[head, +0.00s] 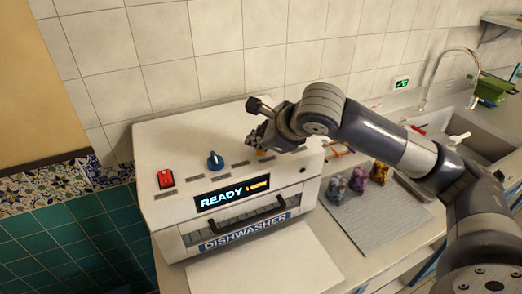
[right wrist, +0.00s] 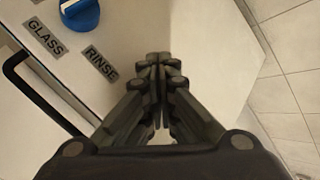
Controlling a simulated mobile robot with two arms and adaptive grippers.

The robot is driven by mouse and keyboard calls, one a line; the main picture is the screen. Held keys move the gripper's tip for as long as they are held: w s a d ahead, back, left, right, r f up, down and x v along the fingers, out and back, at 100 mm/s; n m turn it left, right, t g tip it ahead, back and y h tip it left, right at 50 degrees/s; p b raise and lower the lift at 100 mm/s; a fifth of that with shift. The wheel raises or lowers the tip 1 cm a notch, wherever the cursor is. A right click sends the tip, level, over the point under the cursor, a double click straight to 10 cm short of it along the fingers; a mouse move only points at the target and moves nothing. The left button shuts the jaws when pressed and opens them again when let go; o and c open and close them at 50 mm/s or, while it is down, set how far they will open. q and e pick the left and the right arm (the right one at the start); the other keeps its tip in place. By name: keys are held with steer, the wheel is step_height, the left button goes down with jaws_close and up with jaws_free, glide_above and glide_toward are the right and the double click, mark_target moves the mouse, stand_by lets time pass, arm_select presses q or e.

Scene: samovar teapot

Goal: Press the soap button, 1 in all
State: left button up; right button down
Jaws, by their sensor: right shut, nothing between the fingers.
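The white dishwasher (head: 150,215) stands on the counter, its display (head: 231,191) reading READY. On its sloped top are a red switch (head: 165,179) and a blue knob (head: 215,160). A small yellow part (head: 262,152) shows just below my right gripper (head: 257,137); I cannot tell if it is the soap button. My right gripper is over the right part of the panel, shut and empty. In the right wrist view its fingertips (right wrist: 158,60) are together over the white casing, right of the RINSE label (right wrist: 99,65). No soap button is clearly visible there. Contact cannot be judged.
A black handle (head: 253,219) crosses the dishwasher front. Several small patterned objects (head: 357,180) stand on a grey mat (head: 372,220) to its right. A sink (head: 480,135) with a tap is further right. A tiled wall rises behind.

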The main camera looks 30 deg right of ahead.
mark_target(259, 152)
steer(key=shift+f, duration=0.15)
stand_by(0.3)
steer(key=shift+r, duration=0.9)
steer(key=shift+p, duration=0.3)
step_height(259, 152, up, 5)
steer(key=p, duration=0.2)
steer(key=shift+p, duration=0.35)
